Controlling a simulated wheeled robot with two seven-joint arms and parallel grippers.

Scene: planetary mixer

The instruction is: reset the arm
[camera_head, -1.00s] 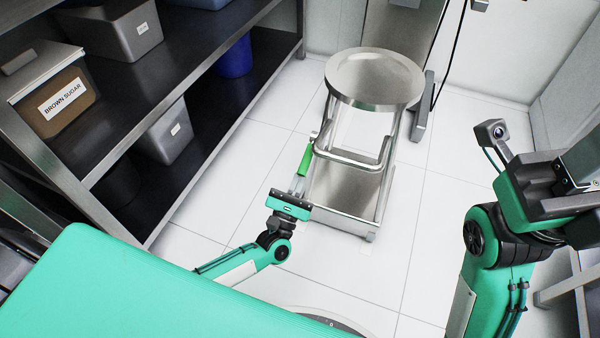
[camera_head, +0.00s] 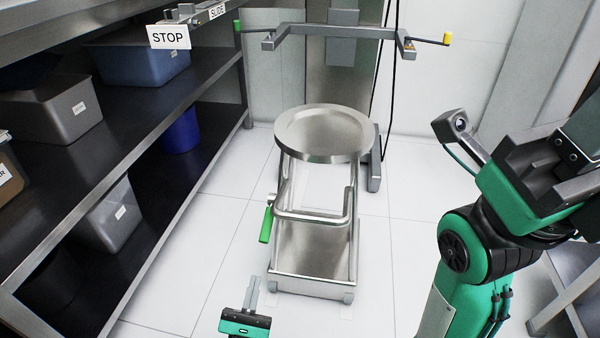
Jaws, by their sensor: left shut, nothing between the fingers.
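My left gripper (camera_head: 253,291) is at the bottom of the head view, over the white floor. Its fingers are together and empty, pointing up the picture. It is apart from the steel cart (camera_head: 312,246) and below the cart's green lever (camera_head: 266,225). My right arm (camera_head: 480,240) stands raised at the right with its camera (camera_head: 460,124) showing. The fingers of my right gripper are not clearly visible at the right edge.
A dark shelf rack (camera_head: 150,130) with grey and blue bins lines the left side. The cart carries a round steel plate (camera_head: 323,133). A grey fork frame (camera_head: 340,30) with green and yellow knobs stands behind. White floor is free around the cart.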

